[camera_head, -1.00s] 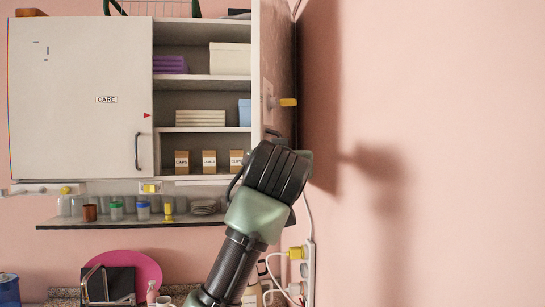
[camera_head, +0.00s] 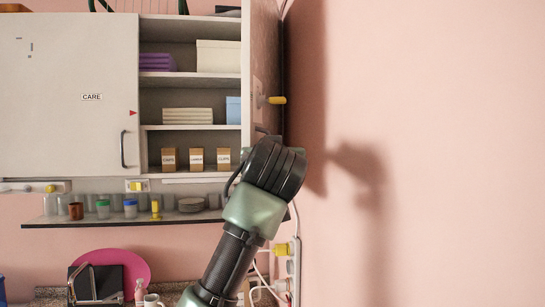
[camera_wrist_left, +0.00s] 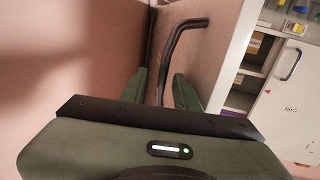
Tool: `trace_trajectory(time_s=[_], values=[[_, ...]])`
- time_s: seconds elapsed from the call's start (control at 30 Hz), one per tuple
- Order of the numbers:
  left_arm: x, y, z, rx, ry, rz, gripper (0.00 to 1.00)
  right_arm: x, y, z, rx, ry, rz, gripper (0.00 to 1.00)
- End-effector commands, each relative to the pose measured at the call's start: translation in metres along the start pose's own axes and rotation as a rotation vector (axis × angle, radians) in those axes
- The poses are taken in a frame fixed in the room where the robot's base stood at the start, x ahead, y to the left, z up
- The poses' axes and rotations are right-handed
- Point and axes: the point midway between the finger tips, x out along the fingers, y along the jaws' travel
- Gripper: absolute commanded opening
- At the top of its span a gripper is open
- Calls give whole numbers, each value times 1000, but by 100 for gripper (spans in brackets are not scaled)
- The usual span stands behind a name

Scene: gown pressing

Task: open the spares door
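The cabinet's right-hand door (camera_head: 264,60) stands swung open, its face seen steeply from the side; no label is readable on it. My left arm reaches up to its lower part, and its gripper (camera_head: 278,155) is largely hidden behind the wrist in the head view. In the left wrist view the door face (camera_wrist_left: 198,50) carries a dark bar handle (camera_wrist_left: 175,42). The two green fingers of my left gripper (camera_wrist_left: 164,92) are apart, with the handle running between them. Contact with the handle cannot be told. My right gripper is not in view.
The closed CARE door (camera_head: 65,95) is left of the open shelves, which hold boxes and folded cloths. A lower shelf (camera_head: 120,220) carries cups and jars. A pink wall (camera_head: 450,150) is close on the right. A yellow plug (camera_head: 277,100) sticks out beside the door.

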Motion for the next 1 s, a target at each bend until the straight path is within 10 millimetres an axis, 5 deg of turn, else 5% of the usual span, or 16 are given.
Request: trace_trajectory(time_s=[0.23,0.7,1.0], values=[[-8,1,4,-2,-2,2,31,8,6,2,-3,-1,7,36],[-72,1,3,0,0,1,31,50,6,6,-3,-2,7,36],[-75,1,2,1,-3,0,31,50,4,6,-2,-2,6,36]])
